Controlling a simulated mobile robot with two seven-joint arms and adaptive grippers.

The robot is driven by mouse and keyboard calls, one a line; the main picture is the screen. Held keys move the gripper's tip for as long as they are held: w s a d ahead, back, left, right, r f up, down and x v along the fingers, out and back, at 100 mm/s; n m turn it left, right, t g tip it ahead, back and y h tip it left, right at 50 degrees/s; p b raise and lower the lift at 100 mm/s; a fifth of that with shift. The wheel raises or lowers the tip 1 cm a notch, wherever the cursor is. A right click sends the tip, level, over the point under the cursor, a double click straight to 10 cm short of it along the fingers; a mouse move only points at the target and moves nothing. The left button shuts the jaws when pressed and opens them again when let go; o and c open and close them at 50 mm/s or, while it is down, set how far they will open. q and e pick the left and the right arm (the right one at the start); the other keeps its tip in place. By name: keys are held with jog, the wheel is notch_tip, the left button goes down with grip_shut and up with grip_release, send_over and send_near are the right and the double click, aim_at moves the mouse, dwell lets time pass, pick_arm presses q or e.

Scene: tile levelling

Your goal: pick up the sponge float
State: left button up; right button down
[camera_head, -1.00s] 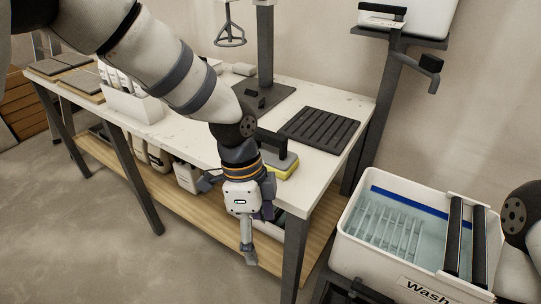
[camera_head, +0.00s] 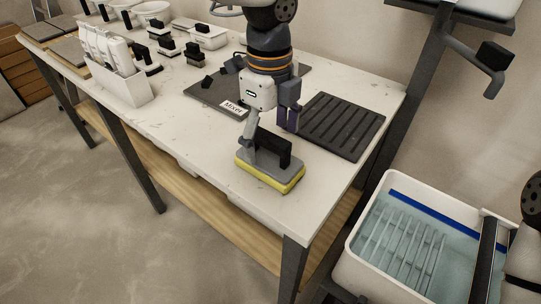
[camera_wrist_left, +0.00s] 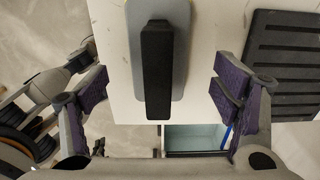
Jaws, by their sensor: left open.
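The sponge float (camera_head: 270,168) lies on the white worktable near its front right corner. It has a yellow sponge base, a grey plate and a black upright handle. My left gripper (camera_head: 270,124) is just above and behind it, pointing down, with its fingers apart. In the left wrist view the float's black handle (camera_wrist_left: 158,70) stands between the two purple-padded fingers of my open left gripper (camera_wrist_left: 160,90), with clear space on both sides. I see no contact. My right gripper is out of view; only part of my right arm shows at the right edge.
A black ribbed tray (camera_head: 342,126) lies right of the float. A dark plate labelled Mixer (camera_head: 212,94) lies behind left. A white holder (camera_head: 120,88) stands farther left. The water-filled wash tub (camera_head: 350,248) stands beyond the table's right end. Tabletop left of the float is clear.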

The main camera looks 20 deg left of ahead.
aim_at(269, 157)
pick_arm(q)
notch_tip(269, 157, down, 6)
jog(key=shift+s+r, duration=0.1)
jog(key=shift+r, duration=0.1)
jog(key=c, duration=1.4)
jog(key=shift+r, duration=0.1)
jog(key=shift+c, duration=0.2)
